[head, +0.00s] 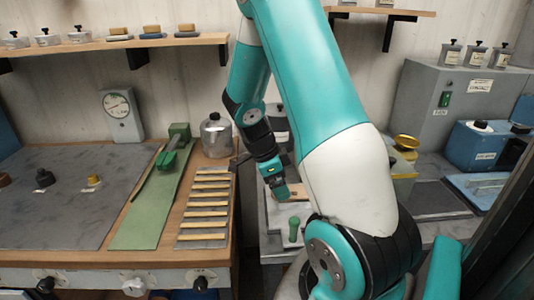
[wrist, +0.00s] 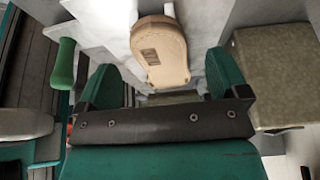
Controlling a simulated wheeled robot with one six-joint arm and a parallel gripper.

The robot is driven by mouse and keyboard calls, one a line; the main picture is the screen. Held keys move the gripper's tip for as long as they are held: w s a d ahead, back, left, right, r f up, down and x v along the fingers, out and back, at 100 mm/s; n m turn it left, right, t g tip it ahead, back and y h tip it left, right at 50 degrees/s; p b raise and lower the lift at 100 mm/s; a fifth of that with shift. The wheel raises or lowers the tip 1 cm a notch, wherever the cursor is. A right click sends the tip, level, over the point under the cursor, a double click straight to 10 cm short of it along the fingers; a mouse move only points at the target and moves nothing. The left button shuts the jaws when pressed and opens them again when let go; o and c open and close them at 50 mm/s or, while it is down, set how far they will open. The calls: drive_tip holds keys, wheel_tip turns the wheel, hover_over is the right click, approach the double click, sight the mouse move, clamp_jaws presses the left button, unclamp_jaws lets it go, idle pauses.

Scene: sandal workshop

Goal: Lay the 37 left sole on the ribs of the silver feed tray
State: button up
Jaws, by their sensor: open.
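A tan sole (wrist: 160,58) with a small dark square mark shows in the wrist view, its rounded end toward my gripper. I cannot read the mark or tell which size or side it is. My gripper (wrist: 162,76) is open, with one green finger on each side of that rounded end, apart from it. In the head view my gripper (head: 281,192) hangs low over the pale bench right of the wooden table, beside a small brown patch that may be the sole.
A green-handled tool (head: 294,228) stands close to my gripper. A grey canister (head: 216,136) and a rack of slats (head: 203,207) are to the left. A blue machine (head: 484,146) stands at the right. An olive block (wrist: 272,78) is close on the right in the wrist view.

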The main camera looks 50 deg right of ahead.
drive_tip(key=v, duration=1.5)
drive_tip(key=shift+b, duration=0.4)
drive_tip(key=s+a+n+t+y, duration=0.15)
drive_tip(key=a+n+t, duration=0.25)
drive_tip(key=a+n, duration=1.25)
drive_tip(key=s+a+r+n+y, duration=0.1)
drive_tip(key=s+a+n+y, duration=0.1)
drive_tip(key=s+a+n, duration=0.3)
drive_tip(key=s+a+r+n+y, duration=0.1)
drive_tip(key=s+a+n+y, duration=0.2)
drive_tip(key=s+a+n, duration=0.3)
drive_tip(key=a+n, duration=0.4)
drive_tip(key=n, duration=0.2)
drive_tip(key=shift+s+a+r+n, duration=0.15)
drive_tip(key=shift+s+a+n, duration=0.05)
drive_tip(key=shift+n, duration=0.15)
drive_tip(key=shift+s+a+n+y, duration=0.15)
drive_tip(key=shift+s+n+y, duration=0.15)
drive_tip(key=shift+n+y, duration=0.1)
drive_tip(key=shift+c, duration=0.2)
